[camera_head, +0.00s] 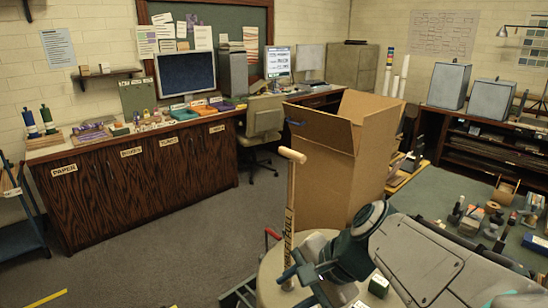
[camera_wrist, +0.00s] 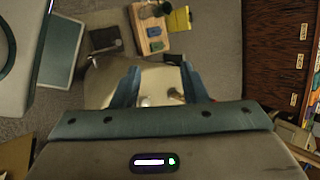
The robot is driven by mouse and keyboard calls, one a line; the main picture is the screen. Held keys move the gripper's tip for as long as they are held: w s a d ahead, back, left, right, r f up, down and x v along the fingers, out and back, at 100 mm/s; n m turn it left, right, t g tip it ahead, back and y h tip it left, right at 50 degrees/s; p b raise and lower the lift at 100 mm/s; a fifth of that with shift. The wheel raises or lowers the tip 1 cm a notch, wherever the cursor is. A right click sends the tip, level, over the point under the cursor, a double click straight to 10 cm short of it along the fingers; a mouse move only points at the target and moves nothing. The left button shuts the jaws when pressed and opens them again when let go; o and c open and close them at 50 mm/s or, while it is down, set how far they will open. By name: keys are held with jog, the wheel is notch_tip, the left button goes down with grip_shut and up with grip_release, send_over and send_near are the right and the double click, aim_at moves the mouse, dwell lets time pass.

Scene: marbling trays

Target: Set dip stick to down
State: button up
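The dip stick (camera_head: 290,205) is a pale wooden rod with a short crosspiece on top and a dark-lettered yellow label. It stands nearly upright at a round beige drum (camera_head: 268,282). My gripper (camera_head: 298,286) is low beside the stick's bottom end, its teal fingers apart. I cannot tell whether that piece belongs to the stick, or whether the fingers touch the stick.
A tall open cardboard box (camera_head: 325,165) stands just behind the stick. A green worktable (camera_head: 440,195) with several small tools is at the right. A wooden cabinet (camera_head: 140,180) lines the left wall.

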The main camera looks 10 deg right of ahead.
jog(key=w+d+r+m+t+y, duration=0.2)
jog(key=w+r+m+t+y, duration=0.15)
jog(key=w+r+m, duration=0.4)
jog(key=m+t, duration=0.8)
jog(key=m, duration=0.4)
send_near(278, 150)
jog(key=x, duration=0.2)
jog(key=p+x, duration=0.1)
jog(key=x, duration=0.3)
jog(key=shift+w+d+f, duration=0.2)
jog(key=shift+w+f, duration=0.05)
jog(key=shift+w, duration=0.25)
grip_shut()
jog(key=shift+f, duration=0.1)
